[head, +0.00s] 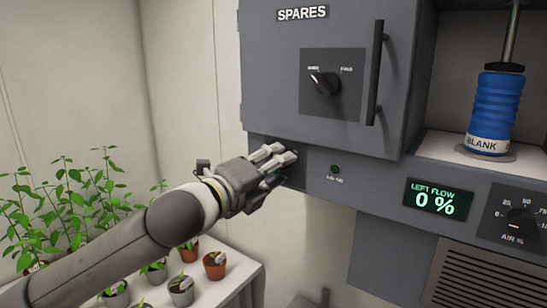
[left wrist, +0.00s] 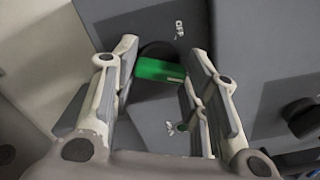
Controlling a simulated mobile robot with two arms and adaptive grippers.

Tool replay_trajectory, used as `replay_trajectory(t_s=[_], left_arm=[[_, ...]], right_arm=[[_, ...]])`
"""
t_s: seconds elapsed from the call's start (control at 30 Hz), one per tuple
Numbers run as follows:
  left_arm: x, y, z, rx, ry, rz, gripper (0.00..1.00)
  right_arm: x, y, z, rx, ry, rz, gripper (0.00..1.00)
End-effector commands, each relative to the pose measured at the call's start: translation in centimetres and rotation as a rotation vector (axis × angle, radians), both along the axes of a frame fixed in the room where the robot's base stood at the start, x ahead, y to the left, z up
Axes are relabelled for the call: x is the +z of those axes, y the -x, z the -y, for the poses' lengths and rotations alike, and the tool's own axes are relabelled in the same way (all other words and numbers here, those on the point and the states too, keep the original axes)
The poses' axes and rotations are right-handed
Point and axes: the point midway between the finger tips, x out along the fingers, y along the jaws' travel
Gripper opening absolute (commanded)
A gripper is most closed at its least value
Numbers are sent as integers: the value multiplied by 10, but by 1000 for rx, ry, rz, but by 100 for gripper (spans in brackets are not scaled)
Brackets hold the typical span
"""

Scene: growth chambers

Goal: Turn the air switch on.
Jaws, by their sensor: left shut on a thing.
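My left gripper (head: 280,160) reaches the grey panel strip under the spares cabinet, and its fingers cover most of what is there in the head view. In the left wrist view a green switch handle (left wrist: 158,70) lies between the two fingers of the left gripper (left wrist: 163,75). The gripper is shut on this handle. A dark round base shows behind the handle. Small white marks sit on the panel on either side of it, too small to read. The right gripper is not in view.
A small dark green lamp (head: 335,169) sits right of the gripper. The left flow display (head: 438,199) reads 0 %. The air knob (head: 520,219) is at the far right. The spares cabinet (head: 345,80) has a knob and long handle. Potted plants (head: 214,265) stand below left.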

Motion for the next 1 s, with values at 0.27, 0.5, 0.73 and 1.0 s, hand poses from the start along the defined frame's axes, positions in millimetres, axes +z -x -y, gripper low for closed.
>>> replay_trajectory(t_s=[0.27,0.5,0.73,1.0], left_arm=[[0,0,0,-1,-170,116,17],[-1,0,0,-1,-255,179,17],[-3,0,0,-2,-290,204,17],[-3,0,0,-2,-294,207,17]], right_arm=[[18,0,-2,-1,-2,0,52],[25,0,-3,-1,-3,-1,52],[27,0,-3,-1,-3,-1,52],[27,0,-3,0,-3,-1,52]])
